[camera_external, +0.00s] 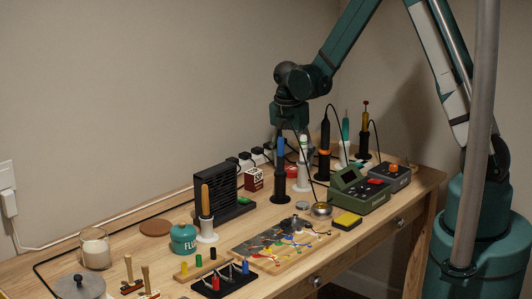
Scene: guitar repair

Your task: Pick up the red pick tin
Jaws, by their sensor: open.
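Two red things fit the task's name, and I cannot tell for certain which is the pick tin. One is a small rounded red object (291,170) at the back of the bench, partly hidden behind a blue-handled tool in its black stand. The other is a small dark red box with a pale label (254,181), standing upright to its left, near the black vented unit. My gripper (291,148) points down above the rounded red object, apart from the bench top. It is open; its fingers are partly hidden by the tools in front.
Upright tools crowd the gripper: the blue-handled one (281,158), a white one (303,165) and a black one with an orange band (324,150). A black vented unit (214,188) stands left. A green soldering station (357,190) stands right. Cables cross nearby.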

